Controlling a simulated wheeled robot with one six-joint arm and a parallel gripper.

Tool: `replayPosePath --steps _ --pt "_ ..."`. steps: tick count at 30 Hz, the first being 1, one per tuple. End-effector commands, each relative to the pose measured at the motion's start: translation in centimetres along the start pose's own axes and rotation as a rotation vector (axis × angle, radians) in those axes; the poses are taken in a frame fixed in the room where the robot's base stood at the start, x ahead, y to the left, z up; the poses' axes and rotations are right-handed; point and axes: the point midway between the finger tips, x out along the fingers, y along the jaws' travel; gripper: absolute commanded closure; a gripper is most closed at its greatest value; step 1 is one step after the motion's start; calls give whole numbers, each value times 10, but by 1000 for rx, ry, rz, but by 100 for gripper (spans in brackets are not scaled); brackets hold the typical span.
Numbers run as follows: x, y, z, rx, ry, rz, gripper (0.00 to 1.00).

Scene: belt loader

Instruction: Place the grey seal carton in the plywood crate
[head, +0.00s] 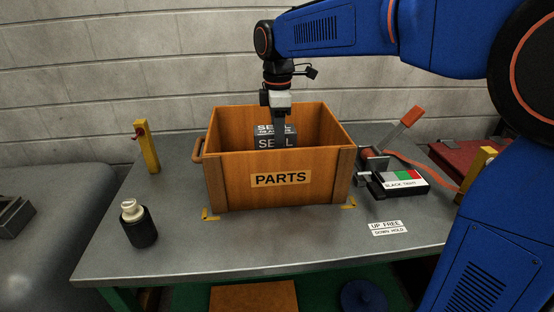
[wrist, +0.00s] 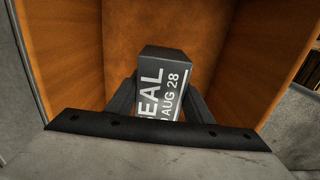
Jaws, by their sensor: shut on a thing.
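The grey seal carton (head: 275,142), dark grey with white "SEAL" lettering, is in the opening of the plywood crate (head: 233,185). The crate is orange-brown with a "PARTS" label and stands on the grey table. My gripper (head: 279,125) points down into the crate and is shut on the carton. In the wrist view the carton (wrist: 163,75) sits between the two dark fingers (wrist: 158,98), with crate walls (wrist: 75,55) around it. The front wall hides the carton's lower part in the head view, so I cannot tell whether it touches the crate floor.
A black bottle with a pale cap (head: 138,225) stands at the table's left front. A yellow post (head: 147,147) stands behind it. Right of the crate are a clamp with a red handle (head: 404,130) and a labelled black box (head: 403,183). The table front (head: 270,245) is clear.

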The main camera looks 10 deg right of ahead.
Motion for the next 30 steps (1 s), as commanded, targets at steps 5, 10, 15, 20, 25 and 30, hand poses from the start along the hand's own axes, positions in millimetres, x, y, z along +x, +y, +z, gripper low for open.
replayPosePath --steps 5,10,15,20,25,30 --pt "16 0 0 0 0 0 78" --pt "28 0 0 0 0 0 78" --pt "50 0 0 0 0 -1 78" --pt "55 0 0 0 0 1 78" --pt "55 0 0 0 0 1 78" --pt "57 0 0 0 0 0 37"
